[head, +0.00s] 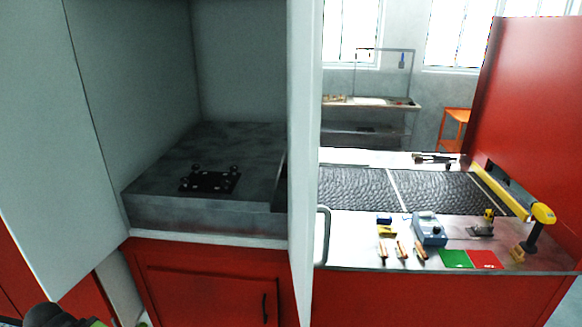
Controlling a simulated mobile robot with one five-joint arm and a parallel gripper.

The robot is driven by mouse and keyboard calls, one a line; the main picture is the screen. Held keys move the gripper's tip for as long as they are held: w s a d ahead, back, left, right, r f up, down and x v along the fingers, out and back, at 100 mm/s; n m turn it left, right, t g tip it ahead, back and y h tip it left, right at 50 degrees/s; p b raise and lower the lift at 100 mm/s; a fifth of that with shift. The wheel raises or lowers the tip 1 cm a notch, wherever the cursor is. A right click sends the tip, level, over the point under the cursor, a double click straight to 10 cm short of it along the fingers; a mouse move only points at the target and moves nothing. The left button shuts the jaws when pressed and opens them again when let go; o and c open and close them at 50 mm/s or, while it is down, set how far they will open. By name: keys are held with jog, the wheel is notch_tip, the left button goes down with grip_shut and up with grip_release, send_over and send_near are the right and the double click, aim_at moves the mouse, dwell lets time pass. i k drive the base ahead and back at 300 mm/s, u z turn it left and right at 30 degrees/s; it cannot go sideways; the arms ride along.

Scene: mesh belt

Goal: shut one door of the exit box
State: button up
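The exit box stands open on the left, with its grey back wall (235,60) and a dark grey raised block (220,150) inside. Its left door (40,130) is a pale panel swung wide open at the left edge. Its right door (304,150) stands open toward me, seen almost edge-on. A curved metal handle (323,237) sticks out on the right side of this door. The fingers of my gripper do not show; only a dark rounded part with a yellow-green patch, probably mine, shows at the bottom left corner.
A black plate (209,182) with knobs lies on the block. Below is a red cabinet (210,290). Right of the door, a bench holds a dark mesh belt (350,190), a blue-grey device (429,229) and small tools. A red panel (530,110) rises at the far right.

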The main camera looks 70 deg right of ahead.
aim_at(304, 18)
jog(key=u, duration=0.15)
jog(key=k, duration=2.55)
jog(key=z, duration=0.9)
jog(key=i, duration=1)
jog(key=u, duration=1.15)
jog(key=k, duration=0.25)
jog(key=u, duration=0.35)
